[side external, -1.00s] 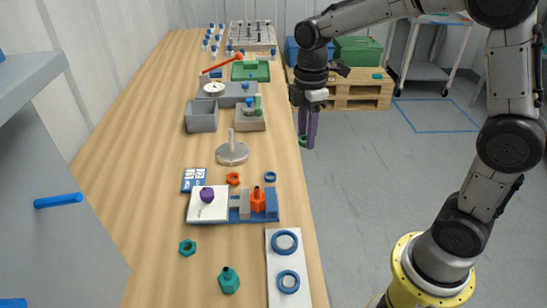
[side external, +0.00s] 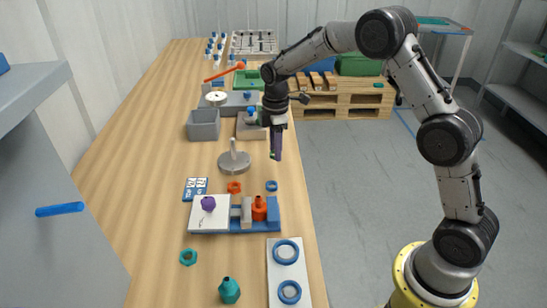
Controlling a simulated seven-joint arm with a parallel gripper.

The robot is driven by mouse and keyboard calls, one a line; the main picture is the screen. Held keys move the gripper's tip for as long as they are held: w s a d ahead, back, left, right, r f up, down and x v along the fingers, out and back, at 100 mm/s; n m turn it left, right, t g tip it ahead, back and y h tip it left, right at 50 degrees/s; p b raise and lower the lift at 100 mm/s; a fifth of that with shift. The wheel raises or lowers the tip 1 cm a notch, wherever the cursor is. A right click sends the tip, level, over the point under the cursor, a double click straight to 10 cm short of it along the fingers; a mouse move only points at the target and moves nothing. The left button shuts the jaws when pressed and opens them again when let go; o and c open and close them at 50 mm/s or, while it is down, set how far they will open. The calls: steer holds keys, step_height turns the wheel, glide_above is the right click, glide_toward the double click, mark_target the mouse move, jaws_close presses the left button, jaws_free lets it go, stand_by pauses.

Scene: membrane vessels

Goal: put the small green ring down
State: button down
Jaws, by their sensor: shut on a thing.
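My gripper (side external: 276,154) has purple fingers and points down over the right edge of the wooden bench, right of the grey post on a round base (side external: 234,161). It is shut on the small green ring (side external: 272,155), of which only a sliver shows at the fingertips; the fingers hide the rest. I cannot tell whether the ring touches the bench top.
A blue ring (side external: 271,186) and an orange ring (side external: 234,187) lie nearby. A teal ring (side external: 188,257) lies further forward. A blue fixture (side external: 269,226) and a white plate with blue rings (side external: 275,271) stand in front. A grey bin (side external: 203,125) stands behind, left.

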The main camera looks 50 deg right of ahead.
mark_target(274, 167)
steer(key=shift+w+f, duration=0.35)
steer(key=shift+f, duration=1.65)
steer(key=shift+f, duration=0.1)
steer(key=c, duration=0.5)
jaws_free()
